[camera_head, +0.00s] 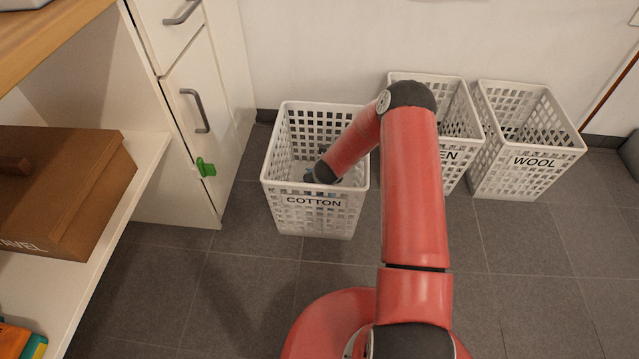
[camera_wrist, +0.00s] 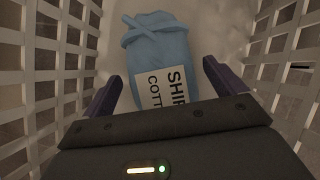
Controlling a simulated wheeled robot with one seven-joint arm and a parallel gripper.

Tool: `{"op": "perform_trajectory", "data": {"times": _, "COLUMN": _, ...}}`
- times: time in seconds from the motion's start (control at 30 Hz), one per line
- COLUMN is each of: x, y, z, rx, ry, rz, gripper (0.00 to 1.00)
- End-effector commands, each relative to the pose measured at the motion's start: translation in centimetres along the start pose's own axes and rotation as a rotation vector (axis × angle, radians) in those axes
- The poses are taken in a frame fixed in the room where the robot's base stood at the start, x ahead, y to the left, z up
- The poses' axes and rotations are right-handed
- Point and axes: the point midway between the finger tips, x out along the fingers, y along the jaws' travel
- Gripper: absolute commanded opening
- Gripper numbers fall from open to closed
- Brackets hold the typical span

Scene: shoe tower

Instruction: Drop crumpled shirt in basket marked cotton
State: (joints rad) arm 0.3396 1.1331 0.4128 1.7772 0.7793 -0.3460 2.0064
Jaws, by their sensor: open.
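The white basket marked COTTON (camera_head: 314,215) stands on the floor left of centre in the head view. My arm reaches down into it. In the wrist view, my gripper (camera_wrist: 160,88) is inside the basket with its dark fingers spread apart. A light blue cloth bundle (camera_wrist: 157,40) with a white label reading "SHIR" and "COTT" lies on the basket's pale floor, between and beyond the fingers. The fingers look apart from it. My gripper's body hides the near end of the bundle. In the head view only a small bluish patch shows inside the basket.
Two more white baskets stand right of my arm: one label ends in "EN" (camera_head: 452,158), the other reads WOOL (camera_head: 533,170). A white cabinet (camera_head: 190,100) with a green clip (camera_head: 205,167) is at left. A brown box (camera_head: 60,190) sits on a shelf.

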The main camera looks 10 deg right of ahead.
Motion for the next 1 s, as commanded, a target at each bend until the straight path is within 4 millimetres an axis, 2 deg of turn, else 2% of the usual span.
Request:
{"op": "perform_trajectory", "data": {"times": 0.03, "x": -1.4, "y": -0.1, "z": 0.2, "rx": 0.001, "ry": -0.001, "rz": -0.001, "gripper": 0.95}}
{"op": "perform_trajectory", "data": {"times": 0.3, "x": -7.7, "y": -0.1, "z": 0.1, "rx": 0.001, "ry": -0.002, "rz": -0.002, "gripper": 0.95}}
{"op": "perform_trajectory", "data": {"times": 0.5, "x": -10.7, "y": -0.1, "z": 0.0, "rx": 0.0, "ry": -0.001, "rz": -0.001, "gripper": 0.95}}
{"op": "perform_trajectory", "data": {"times": 0.67, "x": -12.0, "y": 0.0, "z": 0.2, "rx": -0.022, "ry": -0.005, "rz": 0.002, "gripper": 0.95}}
{"op": "perform_trajectory", "data": {"times": 0.77, "x": -13.7, "y": 0.3, "z": 1.4, "rx": -0.13, "ry": -0.026, "rz": 0.013, "gripper": 0.95}}
{"op": "perform_trajectory", "data": {"times": 0.87, "x": -16.9, "y": 0.8, "z": 3.3, "rx": -0.347, "ry": -0.06, "rz": 0.032, "gripper": 0.95}}
{"op": "perform_trajectory", "data": {"times": 1.0, "x": -23.8, "y": 2.2, "z": 5.8, "rx": -0.799, "ry": -0.113, "rz": 0.051, "gripper": 0.95}}
